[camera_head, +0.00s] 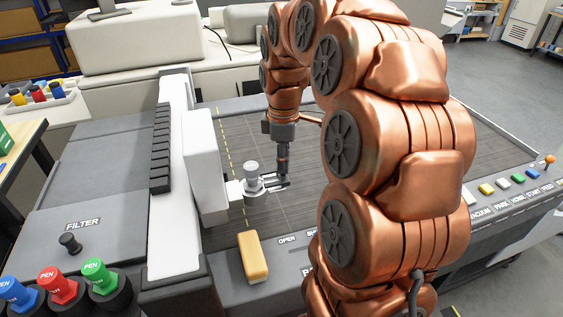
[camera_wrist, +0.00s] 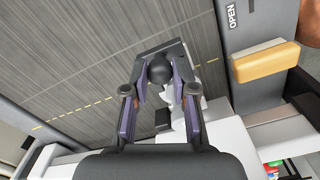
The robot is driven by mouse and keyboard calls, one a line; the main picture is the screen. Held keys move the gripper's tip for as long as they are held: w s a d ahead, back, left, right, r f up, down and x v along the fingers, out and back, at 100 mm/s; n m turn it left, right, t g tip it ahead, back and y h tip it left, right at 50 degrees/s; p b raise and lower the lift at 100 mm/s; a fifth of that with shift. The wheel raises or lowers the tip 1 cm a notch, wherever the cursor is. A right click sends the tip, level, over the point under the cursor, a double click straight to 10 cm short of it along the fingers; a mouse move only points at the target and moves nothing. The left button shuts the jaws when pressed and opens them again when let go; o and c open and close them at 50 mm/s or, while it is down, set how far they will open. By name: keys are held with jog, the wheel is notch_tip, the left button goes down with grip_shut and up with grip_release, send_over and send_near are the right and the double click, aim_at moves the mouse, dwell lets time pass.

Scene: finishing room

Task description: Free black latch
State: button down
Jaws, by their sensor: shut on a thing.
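My gripper (camera_head: 276,182) reaches down over the grey cutting bed, beside the silver cylindrical holder on the white carriage. In the wrist view my gripper (camera_wrist: 160,80) has its two fingers on either side of a round black knob, which I take as the black latch (camera_wrist: 159,68). The fingers are shut on it. The silver holder (camera_head: 252,175) stands upright just left of the gripper in the head view. The latch is too small and too covered by the fingers in the head view to tell its position.
The white carriage (camera_head: 203,165) stands left of the gripper. A yellow block (camera_head: 253,257) sits on the front edge near the OPEN label. Blue, red and green pens (camera_head: 58,285) stand at the front left. The bed (camera_head: 225,125) is bare behind the holder.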

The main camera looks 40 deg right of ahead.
jog(key=shift+d, duration=0.25)
jog(key=c, duration=0.9)
grip_release()
jog(key=shift+s, duration=0.1)
jog(key=shift+c, duration=0.2)
jog(key=shift+r, duration=0.1)
notch_tip(320, 180, up, 12)
